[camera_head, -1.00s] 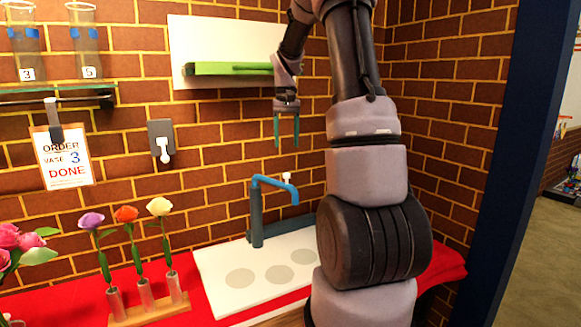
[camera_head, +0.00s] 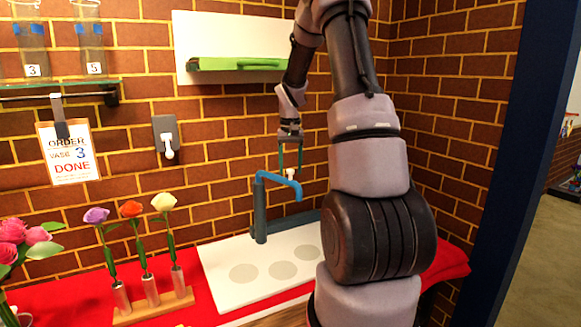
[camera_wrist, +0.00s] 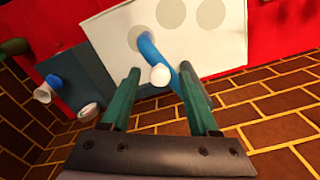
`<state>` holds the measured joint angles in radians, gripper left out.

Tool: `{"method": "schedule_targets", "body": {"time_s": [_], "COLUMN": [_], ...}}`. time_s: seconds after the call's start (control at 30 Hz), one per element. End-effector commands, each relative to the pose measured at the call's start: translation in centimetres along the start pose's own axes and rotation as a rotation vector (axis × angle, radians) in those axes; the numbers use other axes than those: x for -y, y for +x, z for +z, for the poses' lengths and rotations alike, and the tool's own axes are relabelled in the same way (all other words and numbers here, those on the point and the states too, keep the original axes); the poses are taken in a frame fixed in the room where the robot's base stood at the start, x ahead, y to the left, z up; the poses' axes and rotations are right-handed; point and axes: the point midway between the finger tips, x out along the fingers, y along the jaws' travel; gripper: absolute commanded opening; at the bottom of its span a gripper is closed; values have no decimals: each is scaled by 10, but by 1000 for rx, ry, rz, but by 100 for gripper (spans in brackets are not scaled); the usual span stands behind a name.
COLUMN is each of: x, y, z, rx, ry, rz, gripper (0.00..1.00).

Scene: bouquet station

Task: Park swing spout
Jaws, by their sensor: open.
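The swing spout (camera_head: 277,179) is a blue pipe on an upright post (camera_head: 259,215) at the back of the white board. Its arm points right, with a downturned end and a white knob (camera_head: 291,174) on top. My gripper (camera_head: 290,177) is open, fingers down, at the spout arm near the knob. In the wrist view, the white knob (camera_wrist: 160,76) and blue spout (camera_wrist: 148,50) show between my gripper's green fingers (camera_wrist: 158,72). A gap shows on the knob's left; the spout's lower part runs close to the right finger. Contact cannot be told.
The white board (camera_head: 222,270) has several grey discs. A wooden rack (camera_head: 155,308) with three flowers stands left. A wall switch (camera_head: 166,136), an order card (camera_head: 68,153) reading "vase 3 done" and a green shelf (camera_head: 235,64) are on the brick wall.

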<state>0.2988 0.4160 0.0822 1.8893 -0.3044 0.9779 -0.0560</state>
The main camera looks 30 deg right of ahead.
Motion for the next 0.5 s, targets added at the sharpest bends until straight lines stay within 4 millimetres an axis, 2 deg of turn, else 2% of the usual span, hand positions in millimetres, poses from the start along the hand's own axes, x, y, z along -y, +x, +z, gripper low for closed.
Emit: {"method": "schedule_targets", "body": {"time_s": [0.03, 0.1, 0.2, 0.5], "x": [0, 0, 0, 0], "y": [0, 0, 0, 0], "z": [0, 0, 0, 0], "rx": [0, 0, 0, 0], "ry": [0, 0, 0, 0], "rz": [0, 0, 0, 0], "gripper": [61, 34, 0, 0]}}
